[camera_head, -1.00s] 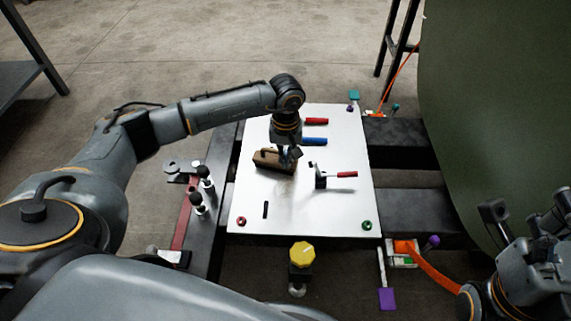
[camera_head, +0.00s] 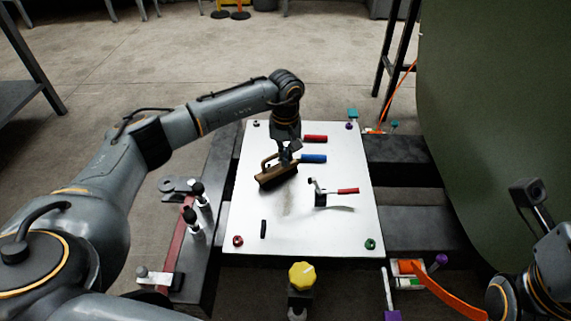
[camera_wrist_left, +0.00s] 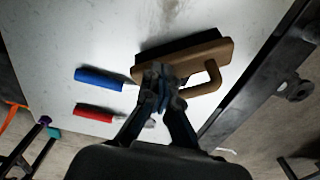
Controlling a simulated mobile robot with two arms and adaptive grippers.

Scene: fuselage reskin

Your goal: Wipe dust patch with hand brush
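The hand brush (camera_head: 276,176) has a brown wooden body, a loop handle and dark bristles. It is at the upper left of the white panel (camera_head: 337,238), tilted, and whether its bristles touch the panel is unclear. My left gripper (camera_head: 287,157) is shut on the brush. In the left wrist view the fingertips (camera_wrist_left: 161,82) meet the brush (camera_wrist_left: 205,58) beside its loop handle. The dust patch (camera_head: 288,202) is a faint grey-brown smear just below the brush. My right arm shows at the lower right edge; its fingertips cannot be made out.
Red (camera_head: 315,139) and blue (camera_head: 313,159) handled tools lie right of the brush. A red-handled tool (camera_head: 347,191) lies lower right. A small black piece (camera_head: 263,229) lies lower left. A yellow knob (camera_head: 302,275) stands before the panel. A large green curved skin (camera_head: 500,120) rises at the right.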

